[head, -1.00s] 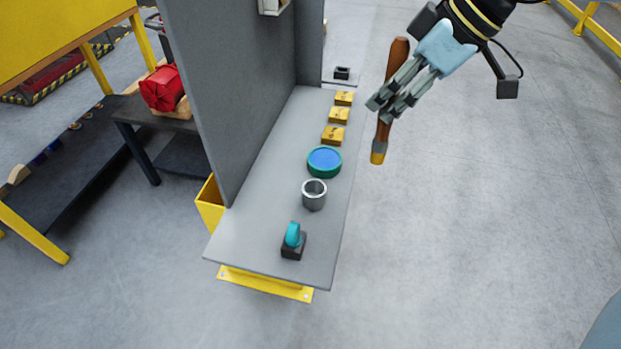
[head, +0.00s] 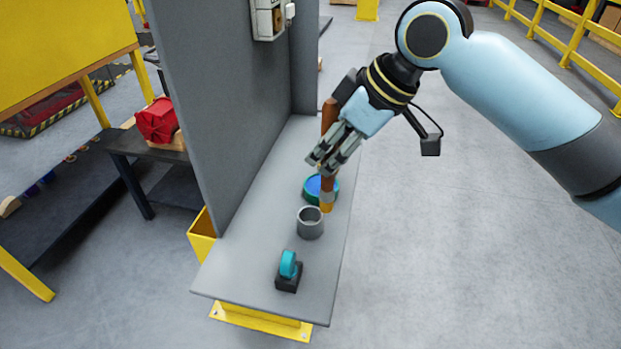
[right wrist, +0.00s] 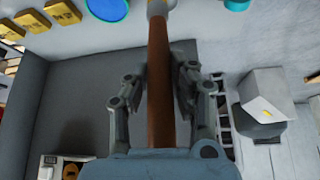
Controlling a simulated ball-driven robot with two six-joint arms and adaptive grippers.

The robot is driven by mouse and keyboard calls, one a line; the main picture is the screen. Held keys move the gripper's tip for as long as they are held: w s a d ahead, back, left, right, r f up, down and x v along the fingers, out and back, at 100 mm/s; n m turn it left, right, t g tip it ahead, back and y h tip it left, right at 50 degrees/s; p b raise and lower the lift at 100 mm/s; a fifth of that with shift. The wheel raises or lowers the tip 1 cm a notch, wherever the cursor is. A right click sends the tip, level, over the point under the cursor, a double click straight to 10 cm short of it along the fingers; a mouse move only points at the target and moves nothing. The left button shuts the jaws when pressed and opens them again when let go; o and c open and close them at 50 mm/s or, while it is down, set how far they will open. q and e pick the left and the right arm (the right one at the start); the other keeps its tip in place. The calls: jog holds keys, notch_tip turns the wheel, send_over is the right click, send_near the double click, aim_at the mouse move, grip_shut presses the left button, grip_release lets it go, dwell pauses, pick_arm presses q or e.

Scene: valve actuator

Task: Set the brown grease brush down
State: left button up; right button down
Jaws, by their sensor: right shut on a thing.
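My right gripper (head: 335,153) is shut on the brown grease brush (head: 327,184). The brush hangs upright, its yellow-brown tip down, in front of the blue-filled green dish (head: 312,188) in the head view. A grey metal cup (head: 310,223) stands on the bench just nearer than the tip. In the right wrist view the brush handle (right wrist: 160,85) runs between the two fingers (right wrist: 160,100). Whether the tip touches anything below cannot be told. My left gripper is not in view.
The narrow grey bench (head: 260,270) has a tall grey panel (head: 225,100) along its left side. A teal part on a dark block (head: 288,270) stands near the front end. Several yellow blocks (right wrist: 62,12) show in the right wrist view. Bare floor lies to the right.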

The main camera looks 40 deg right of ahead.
jog(key=s+x, duration=0.1)
jog(key=x, duration=0.5)
jog(key=shift+a+f+p, duration=0.3)
jog(key=shift+p, duration=0.1)
jog(key=c, duration=1.1)
grip_release()
jog(key=shift+f, duration=0.1)
